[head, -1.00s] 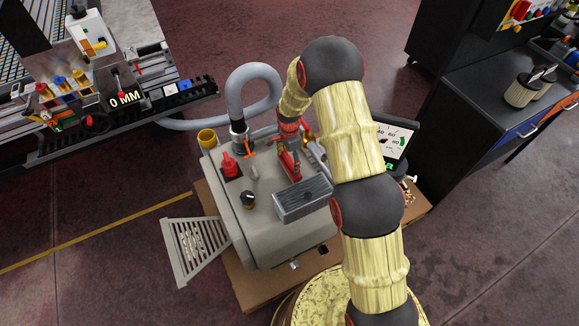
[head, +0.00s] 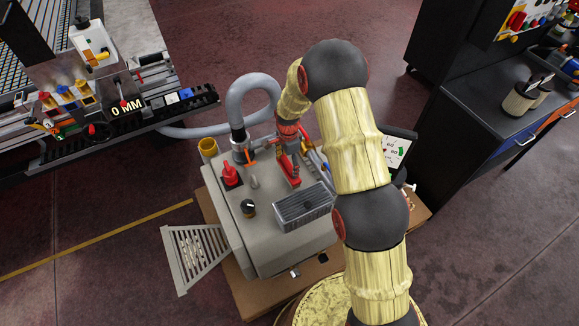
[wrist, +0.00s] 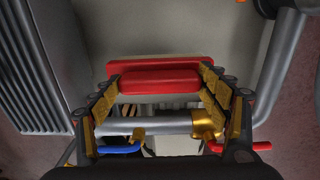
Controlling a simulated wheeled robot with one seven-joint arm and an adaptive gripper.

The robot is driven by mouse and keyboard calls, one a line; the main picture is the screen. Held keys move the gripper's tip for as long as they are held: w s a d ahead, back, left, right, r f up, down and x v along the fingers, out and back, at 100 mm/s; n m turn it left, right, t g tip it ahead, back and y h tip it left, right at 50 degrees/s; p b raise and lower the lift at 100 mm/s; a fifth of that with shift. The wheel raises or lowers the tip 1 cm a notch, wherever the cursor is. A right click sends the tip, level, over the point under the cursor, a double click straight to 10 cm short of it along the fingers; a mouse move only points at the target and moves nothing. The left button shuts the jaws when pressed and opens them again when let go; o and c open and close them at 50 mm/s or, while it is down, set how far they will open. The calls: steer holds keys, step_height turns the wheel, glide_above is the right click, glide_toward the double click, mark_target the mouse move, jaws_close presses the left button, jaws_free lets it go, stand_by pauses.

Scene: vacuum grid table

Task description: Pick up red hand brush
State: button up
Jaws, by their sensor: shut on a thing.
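The red hand brush (wrist: 160,81) sits between the two fingers of my gripper (wrist: 162,88) in the wrist view, with a finger pressed against each end. A wider red part of it shows just behind, over the pale grey machine top. In the head view my gripper (head: 288,150) points down over the machine top, and the red of the brush (head: 291,174) shows below it. My wrist and fingers hide part of the brush there. I cannot tell whether it touches the surface.
The grey machine (head: 268,240) carries a ribbed metal block (head: 304,206), a red knob (head: 230,172) and a grey hose (head: 250,78) close to my gripper. Pipes with a blue handle (wrist: 120,149) and a red handle (wrist: 250,146) lie near my fingers. A dark workbench (head: 480,120) stands at right.

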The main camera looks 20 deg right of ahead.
steer(key=s+a+r+p, duration=0.3)
steer(key=s+a+r, duration=0.3)
steer(key=a+r, duration=0.3)
steer(key=a, duration=0.3)
steer(key=shift+p, duration=0.35)
steer(key=o, duration=0.6)
steer(key=c, duration=0.4)
steer(key=shift+r, duration=0.1)
